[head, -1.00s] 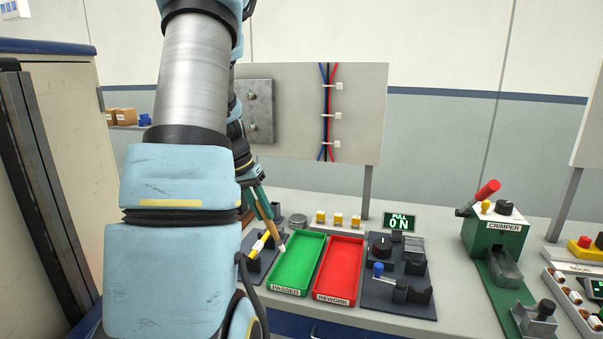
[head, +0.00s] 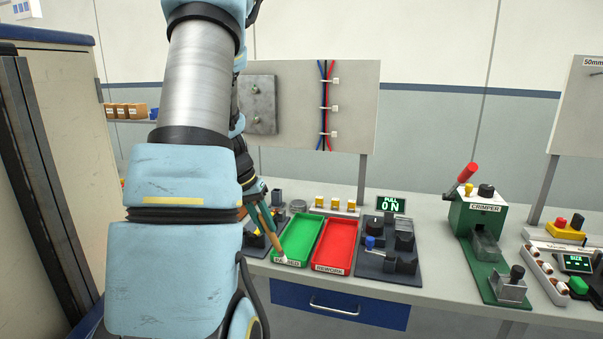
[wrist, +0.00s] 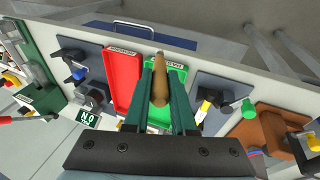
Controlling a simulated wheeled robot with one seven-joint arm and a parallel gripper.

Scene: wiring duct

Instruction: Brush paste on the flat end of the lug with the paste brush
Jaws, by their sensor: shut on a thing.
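My gripper (wrist: 162,74) is shut on the paste brush (wrist: 159,90), gripping its brown wooden handle between two teal fingers. In the head view, the brush (head: 274,238) hangs tilted from my gripper (head: 260,203), its pale lower end in front of the green tray's label. My arm hides much of that area. A dark fixture (wrist: 222,88) beside the green tray holds a yellow-and-white piece (wrist: 203,108). I cannot tell whether this is the lug, and no flat lug end shows clearly.
The green PASSED tray (head: 296,228) and red REWORK tray (head: 333,242) look empty. A dark fixture with a blue knob (head: 390,262) stands right of them, then the green crimper (head: 480,222). A panel with cables (head: 350,105) rises behind. A drawer (head: 340,304) is below the bench edge.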

